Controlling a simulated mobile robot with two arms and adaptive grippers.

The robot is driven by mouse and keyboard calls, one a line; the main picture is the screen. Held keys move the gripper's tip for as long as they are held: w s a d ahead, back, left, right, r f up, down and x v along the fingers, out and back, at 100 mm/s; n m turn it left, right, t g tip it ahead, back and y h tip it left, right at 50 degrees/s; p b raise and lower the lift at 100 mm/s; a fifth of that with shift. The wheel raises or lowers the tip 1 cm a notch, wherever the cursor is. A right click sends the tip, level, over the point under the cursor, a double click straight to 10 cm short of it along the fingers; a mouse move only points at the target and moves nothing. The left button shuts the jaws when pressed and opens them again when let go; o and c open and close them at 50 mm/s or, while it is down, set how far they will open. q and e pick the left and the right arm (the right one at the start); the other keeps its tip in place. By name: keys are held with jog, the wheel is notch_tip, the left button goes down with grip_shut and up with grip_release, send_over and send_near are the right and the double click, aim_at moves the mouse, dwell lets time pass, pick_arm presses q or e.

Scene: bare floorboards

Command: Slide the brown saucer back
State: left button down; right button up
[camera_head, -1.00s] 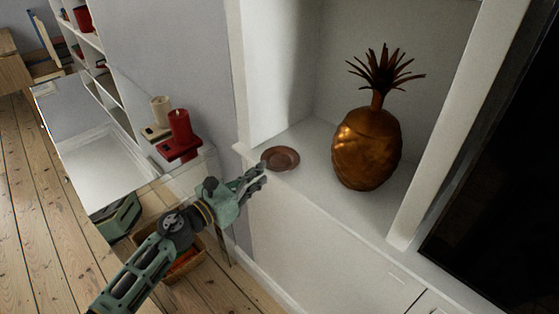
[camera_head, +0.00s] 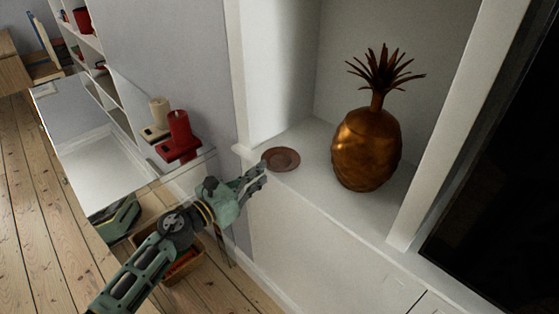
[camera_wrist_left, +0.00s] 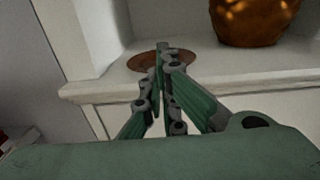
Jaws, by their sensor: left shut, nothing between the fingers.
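The brown saucer (camera_head: 283,159) lies flat on the white shelf near its front left edge, left of the golden pineapple. My left gripper (camera_head: 263,170) is shut and empty, with its fingertips at the saucer's front left side. In the left wrist view the closed fingers (camera_wrist_left: 168,50) stand in front of the saucer (camera_wrist_left: 145,61) and hide part of it. I cannot tell whether the tips touch the rim. My right gripper is not in view.
The golden pineapple ornament (camera_head: 366,148) stands on the same shelf (camera_head: 305,190), right of the saucer. White side walls bound the niche. The shelf behind the saucer is clear. Red and cream candles (camera_head: 180,131) stand to the left, and a basket (camera_head: 183,268) is on the floor.

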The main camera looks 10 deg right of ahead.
pick_arm(q)
jog(key=v, duration=1.1)
jog(key=shift+s+a+b, duration=0.25)
jog(key=shift+s+b, duration=0.1)
jog(key=shift+b, duration=0.1)
